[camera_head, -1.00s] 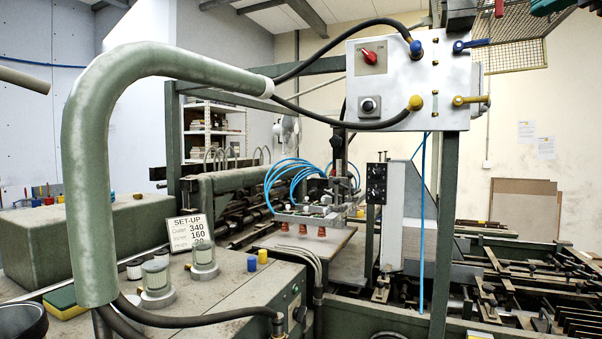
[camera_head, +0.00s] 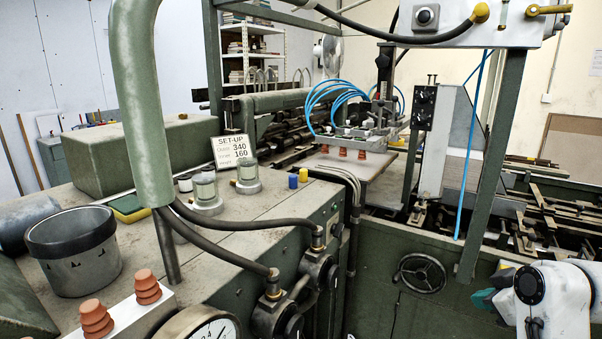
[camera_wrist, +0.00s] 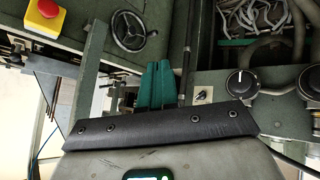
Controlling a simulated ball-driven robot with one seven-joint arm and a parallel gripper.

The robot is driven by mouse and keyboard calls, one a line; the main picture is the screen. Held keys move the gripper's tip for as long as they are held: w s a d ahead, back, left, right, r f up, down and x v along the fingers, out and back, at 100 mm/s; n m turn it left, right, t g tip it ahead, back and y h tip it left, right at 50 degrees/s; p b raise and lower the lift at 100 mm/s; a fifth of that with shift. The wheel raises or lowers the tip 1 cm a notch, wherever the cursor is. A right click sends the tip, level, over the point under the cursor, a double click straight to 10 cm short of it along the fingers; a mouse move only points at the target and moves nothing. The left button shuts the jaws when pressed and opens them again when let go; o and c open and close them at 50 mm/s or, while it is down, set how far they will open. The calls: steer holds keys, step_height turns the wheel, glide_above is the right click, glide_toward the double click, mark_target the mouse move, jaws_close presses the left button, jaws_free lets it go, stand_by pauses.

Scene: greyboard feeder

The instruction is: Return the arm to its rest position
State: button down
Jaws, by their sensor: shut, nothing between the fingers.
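My gripper (camera_wrist: 157,88) shows in the wrist view, with its teal fingers shut together and nothing between them. Its dark mounting bar crosses the lower part of that view. In the head view, my white arm enters at the lower right, and the teal gripper (camera_head: 486,300) is in front of the green machine side, right of the black handwheel (camera_head: 422,272). The gripper is partly cut off or hidden by the arm there. The rest of my arm is out of view.
In the wrist view, a red stop button (camera_wrist: 47,14), a handwheel (camera_wrist: 130,30) and a panel with a black knob (camera_wrist: 243,82) lie around the gripper. In the head view, a grey tub (camera_head: 75,250) and a gauge (camera_head: 208,325) stand on the cabinet at the left.

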steer(key=s+a+f+m+g, duration=0.2)
steer(key=s+a+f, duration=0.2)
steer(key=s+f, duration=0.5)
steer(key=s+a+f+m+g, duration=0.1)
steer(key=s+a+f+g, duration=0.15)
steer(key=s+f, duration=0.65)
steer(key=s+f+m+g, duration=0.1)
steer(key=s+f, duration=0.1)
steer(key=s, duration=0.4)
steer(key=s+a+f+m+g, duration=0.1)
steer(key=s+f, duration=0.2)
steer(key=s, duration=0.3)
steer(key=s+a+f+m+g+h, duration=0.1)
steer(key=s+f, duration=0.1)
steer(key=s, duration=0.4)
steer(key=shift+s+a+f, duration=0.25)
steer(key=shift+s+f, duration=0.1)
steer(key=shift+s, duration=0.05)
steer(key=shift+d, duration=0.1)
